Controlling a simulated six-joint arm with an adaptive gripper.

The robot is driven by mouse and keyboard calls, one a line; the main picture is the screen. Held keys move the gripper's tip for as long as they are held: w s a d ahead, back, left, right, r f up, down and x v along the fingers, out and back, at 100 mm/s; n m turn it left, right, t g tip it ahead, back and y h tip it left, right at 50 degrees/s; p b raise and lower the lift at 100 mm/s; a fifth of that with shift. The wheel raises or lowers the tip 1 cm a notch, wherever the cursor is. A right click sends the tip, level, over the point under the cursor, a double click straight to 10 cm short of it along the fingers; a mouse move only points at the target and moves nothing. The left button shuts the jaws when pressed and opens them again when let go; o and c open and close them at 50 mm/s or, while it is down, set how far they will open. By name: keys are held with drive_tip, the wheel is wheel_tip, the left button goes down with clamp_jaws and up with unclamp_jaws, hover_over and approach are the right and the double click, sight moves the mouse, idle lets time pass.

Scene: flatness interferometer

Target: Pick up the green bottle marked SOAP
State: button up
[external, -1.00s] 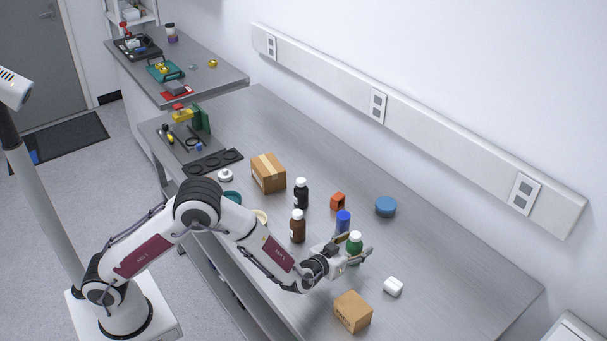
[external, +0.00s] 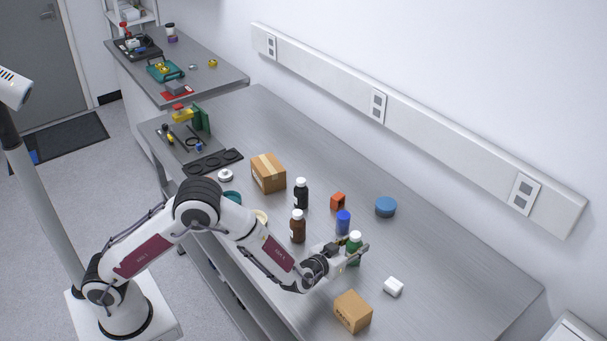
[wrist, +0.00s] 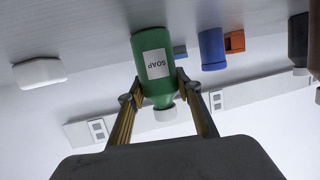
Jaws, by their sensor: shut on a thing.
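The green bottle (external: 355,246) with a white cap and a white label stands on the metal bench. My gripper (external: 357,248) is shut on the bottle. In the wrist view the two fingers of my gripper (wrist: 158,88) touch it from both sides, on its upper body below the cap. The bottle's base appears to be at the bench surface; I cannot tell whether there is a gap.
A brown bottle (external: 298,229), a black bottle (external: 301,196) and an orange block (external: 338,201) stand further left. A white block (external: 394,287) and a cardboard box (external: 352,311) lie toward the front. The bench's right end is clear.

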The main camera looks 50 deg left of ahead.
drive_tip(key=shift+r, duration=5.05)
